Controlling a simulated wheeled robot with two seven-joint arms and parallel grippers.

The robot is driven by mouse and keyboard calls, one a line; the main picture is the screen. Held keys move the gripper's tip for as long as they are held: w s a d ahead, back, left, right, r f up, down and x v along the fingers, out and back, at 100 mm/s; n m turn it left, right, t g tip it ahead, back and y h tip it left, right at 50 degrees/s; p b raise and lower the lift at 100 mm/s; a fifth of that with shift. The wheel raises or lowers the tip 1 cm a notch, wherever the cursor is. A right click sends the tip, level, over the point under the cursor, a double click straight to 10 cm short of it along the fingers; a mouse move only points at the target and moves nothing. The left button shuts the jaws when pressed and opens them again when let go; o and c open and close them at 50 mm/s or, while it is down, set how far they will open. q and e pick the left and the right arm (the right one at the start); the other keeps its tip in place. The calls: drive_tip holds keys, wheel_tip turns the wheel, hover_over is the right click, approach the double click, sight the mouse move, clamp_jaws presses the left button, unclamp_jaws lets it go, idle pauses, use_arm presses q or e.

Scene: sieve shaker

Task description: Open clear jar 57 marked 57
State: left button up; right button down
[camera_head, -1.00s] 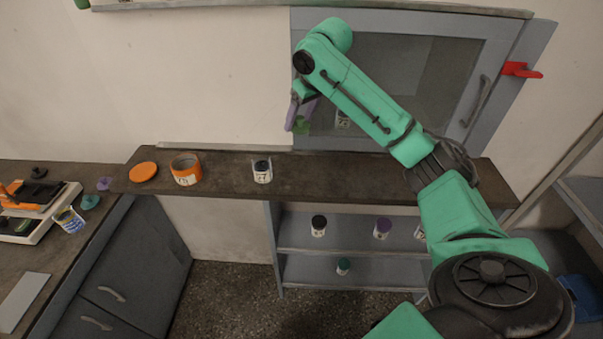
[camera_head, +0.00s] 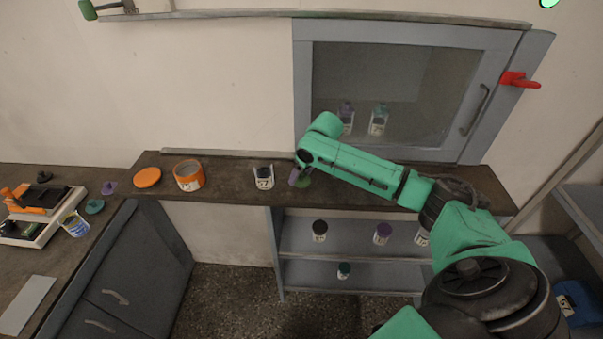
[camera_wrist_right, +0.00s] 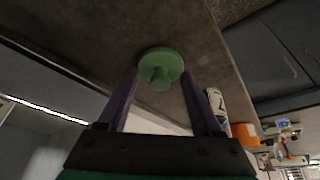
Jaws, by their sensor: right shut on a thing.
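The clear jar marked 57 (camera_head: 263,178) stands upright on the dark raised counter, with no lid on its top. It also shows partly behind a finger in the right wrist view (camera_wrist_right: 218,105). My right gripper (camera_head: 299,180) is low over the counter, just right of the jar. Its purple fingers are shut on the rim of a green round lid (camera_wrist_right: 160,67), whose knob points toward the wrist camera. The lid is apart from the jar and close to the counter; I cannot tell whether it touches. My left gripper is not in view.
An orange jar (camera_head: 188,175) and orange lid (camera_head: 147,177) are left of the clear jar. A glass-fronted cabinet (camera_head: 390,90) with two jars inside stands behind my right arm. More jars stand on shelves below (camera_head: 350,277). A scale (camera_head: 38,215) is at far left.

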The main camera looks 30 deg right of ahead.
drive_tip(key=shift+c, duration=0.3)
unclamp_jaws()
